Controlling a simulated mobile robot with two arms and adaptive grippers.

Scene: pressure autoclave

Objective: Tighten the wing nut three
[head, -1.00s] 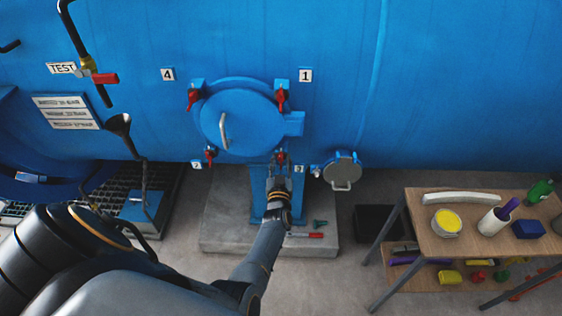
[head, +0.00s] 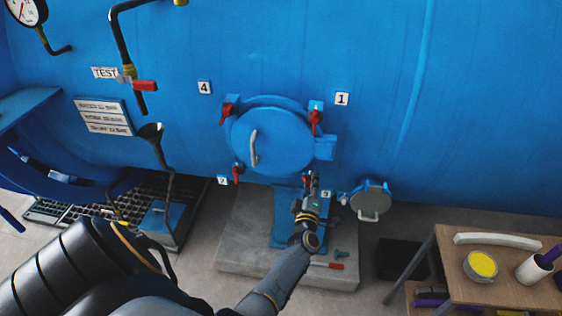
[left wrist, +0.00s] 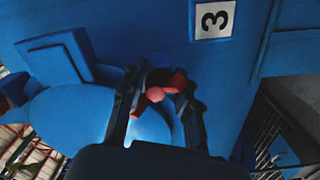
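The round blue door (head: 268,142) with a pale handle is closed on the blue autoclave wall, with red wing nuts around it. Wing nut three, at the door's lower right by its label (head: 326,194), is mostly hidden in the head view by my left gripper (head: 313,184). In the left wrist view, the red wing nut (left wrist: 156,94) lies between the two fingers of my left gripper (left wrist: 163,95), below the "3" label (left wrist: 215,19). The fingers stand apart on either side of it; firm contact is unclear. My right gripper is out of view.
Other red wing nuts sit at upper left (head: 226,113), upper right (head: 315,119) and lower left (head: 238,173). A small grey hatch (head: 370,198) is to the right. A wooden table (head: 500,287) stands lower right. A red-handled tool (head: 328,265) lies on the concrete slab.

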